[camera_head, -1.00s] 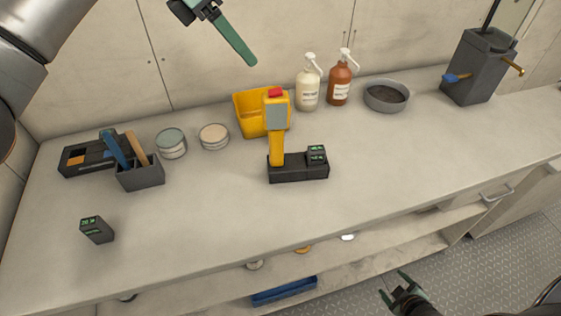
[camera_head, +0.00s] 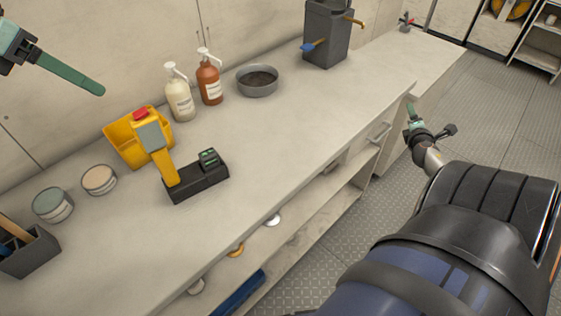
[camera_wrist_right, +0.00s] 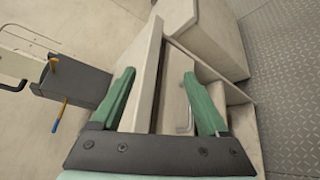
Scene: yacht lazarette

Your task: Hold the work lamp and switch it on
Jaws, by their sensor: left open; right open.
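My left gripper (camera_head: 88,84) is at the upper left of the head view, apart from the lamp; one green finger shows clearly. My right gripper (camera_head: 411,117) is beyond the counter's front edge, far from the lamp. In the right wrist view its two green fingers (camera_wrist_right: 159,88) are spread with nothing between them.
Two pump bottles (camera_head: 209,82), a grey bowl (camera_head: 257,83) and a grey tank (camera_head: 326,40) stand farther right. Two tins (camera_head: 53,205) and a tool holder (camera_head: 32,254) are at left. The counter front right of the lamp is clear.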

